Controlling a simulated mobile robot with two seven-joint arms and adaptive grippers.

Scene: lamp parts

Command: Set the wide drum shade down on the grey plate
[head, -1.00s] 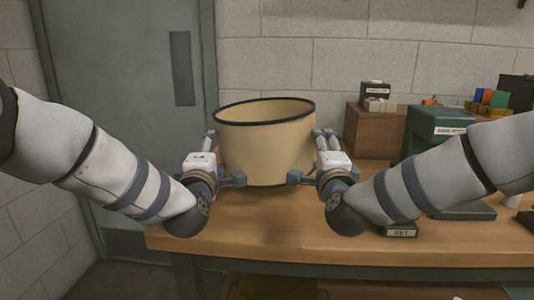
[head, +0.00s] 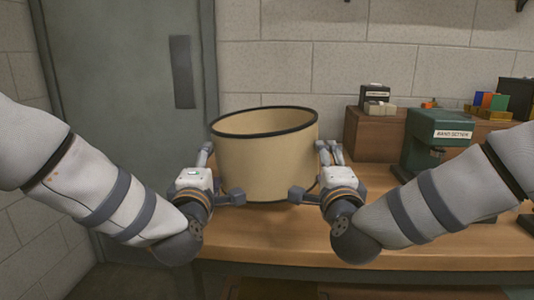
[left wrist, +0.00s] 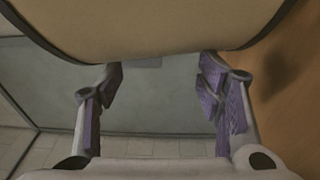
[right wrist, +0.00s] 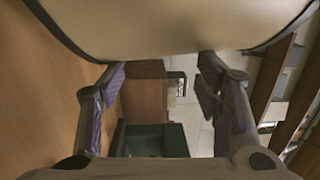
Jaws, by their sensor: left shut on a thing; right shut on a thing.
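The wide drum shade (head: 267,160), beige with dark rims, is between my two grippers, its open top facing up and slightly tilted in the head view. My left gripper (head: 219,172) is shut on its left side and my right gripper (head: 312,172) on its right side. The shade wall also spans the top of the left wrist view (left wrist: 150,25) and the right wrist view (right wrist: 170,25). Its lower rim appears just over the wooden table; I cannot tell the gap. The grey plate is not clearly visible; my right arm covers much of the table's right side.
The wooden table (head: 290,240) is bare below the shade. A green machine (head: 432,130) with a label stands at the right. Behind it is a brown box (head: 375,132) with small items on top. A grey door (head: 130,100) and block wall are behind.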

